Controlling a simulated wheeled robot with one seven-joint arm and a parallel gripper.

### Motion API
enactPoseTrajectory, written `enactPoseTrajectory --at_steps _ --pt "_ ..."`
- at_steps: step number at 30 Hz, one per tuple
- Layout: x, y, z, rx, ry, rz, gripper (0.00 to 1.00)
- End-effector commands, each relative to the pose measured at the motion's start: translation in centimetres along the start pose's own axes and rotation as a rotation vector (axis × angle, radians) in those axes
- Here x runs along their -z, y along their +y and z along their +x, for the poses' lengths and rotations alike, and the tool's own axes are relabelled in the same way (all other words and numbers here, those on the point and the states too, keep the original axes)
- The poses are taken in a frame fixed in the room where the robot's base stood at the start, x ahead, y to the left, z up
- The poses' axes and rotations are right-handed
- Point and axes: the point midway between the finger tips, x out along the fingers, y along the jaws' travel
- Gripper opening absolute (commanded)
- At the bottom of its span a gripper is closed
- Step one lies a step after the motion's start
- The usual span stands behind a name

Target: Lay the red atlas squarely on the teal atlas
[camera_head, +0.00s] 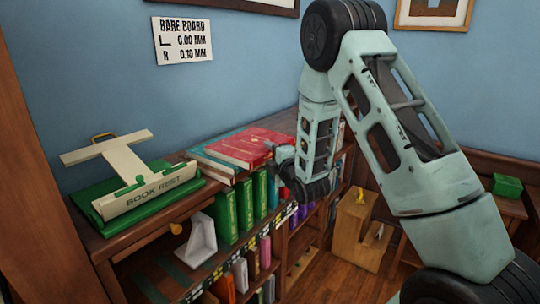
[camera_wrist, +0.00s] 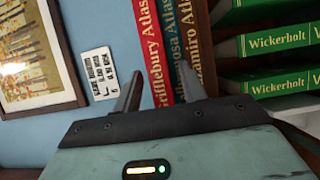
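Red atlases (camera_head: 240,150) lie flat on the bookcase top, with pale page edges facing left. A teal atlas cover (camera_head: 217,138) shows behind and left of them; how they overlap is unclear. In the wrist view, which is turned sideways, a red spine reading "Grifflebury Atlas" (camera_wrist: 152,45) is outermost. My gripper (camera_head: 274,160) is at the right front of the atlases.
A green book rest (camera_head: 145,190) with a cream T-shaped piece stands left on the bookcase top. Green books (camera_head: 243,205) and a white bookend (camera_head: 200,240) fill the shelf below. A wooden step unit (camera_head: 357,230) stands on the floor to the right.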

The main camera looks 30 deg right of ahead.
Motion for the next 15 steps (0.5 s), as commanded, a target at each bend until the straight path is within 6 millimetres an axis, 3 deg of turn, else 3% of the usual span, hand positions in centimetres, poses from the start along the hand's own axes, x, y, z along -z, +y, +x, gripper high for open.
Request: enactPoseTrajectory --at_steps 8,15 --pt "0.0 0.2 -0.3 0.001 0.000 0.000 0.42" --pt "0.1 -0.2 -5.0 0.001 0.001 0.000 0.42"
